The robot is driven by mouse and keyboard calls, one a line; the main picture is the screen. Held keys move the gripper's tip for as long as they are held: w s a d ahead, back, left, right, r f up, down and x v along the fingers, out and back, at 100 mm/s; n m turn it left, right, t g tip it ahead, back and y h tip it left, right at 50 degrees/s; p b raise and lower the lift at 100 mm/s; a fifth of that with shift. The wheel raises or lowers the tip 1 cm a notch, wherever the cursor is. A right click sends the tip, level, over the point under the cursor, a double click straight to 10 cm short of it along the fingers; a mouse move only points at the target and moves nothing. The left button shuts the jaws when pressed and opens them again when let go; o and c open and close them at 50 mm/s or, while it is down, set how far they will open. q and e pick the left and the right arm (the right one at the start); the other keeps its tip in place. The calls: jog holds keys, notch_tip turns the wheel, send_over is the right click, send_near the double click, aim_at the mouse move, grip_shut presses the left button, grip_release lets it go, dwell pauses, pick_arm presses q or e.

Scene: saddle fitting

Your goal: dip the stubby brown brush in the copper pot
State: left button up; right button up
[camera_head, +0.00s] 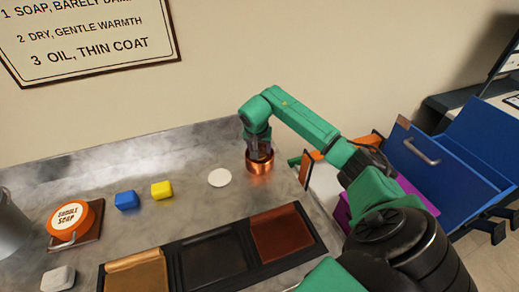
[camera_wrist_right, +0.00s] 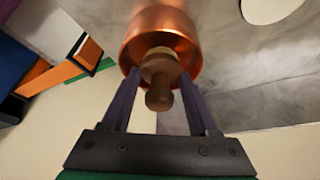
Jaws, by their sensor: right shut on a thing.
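The copper pot (camera_head: 260,167) stands on the grey worktop near its right end. My right gripper (camera_head: 259,147) points down just over the pot. In the right wrist view, its two fingers (camera_wrist_right: 158,100) are shut on the stubby brown brush (camera_wrist_right: 158,88), whose rounded handle end faces the camera. The far end of the brush overlaps the mouth of the copper pot (camera_wrist_right: 150,25). I cannot tell how deep its bristles are, as they are hidden. My left gripper is not in view.
A white disc (camera_head: 219,178) lies left of the pot, with yellow (camera_head: 162,190) and blue (camera_head: 127,200) blocks farther left. A black tray (camera_head: 210,262) with brown panels lies in front. An orange saddle soap tin (camera_head: 75,221) is at left. A blue drawer unit (camera_head: 440,165) stands right.

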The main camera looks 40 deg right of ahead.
jog(key=shift+s+r+p, duration=0.1)
jog(key=shift+r+p, duration=1.75)
jog(key=shift+r, duration=1.05)
notch_tip(320, 180, up, 4)
jog(key=p, duration=0.3)
jog(key=shift+r, duration=0.1)
dwell(0.3)
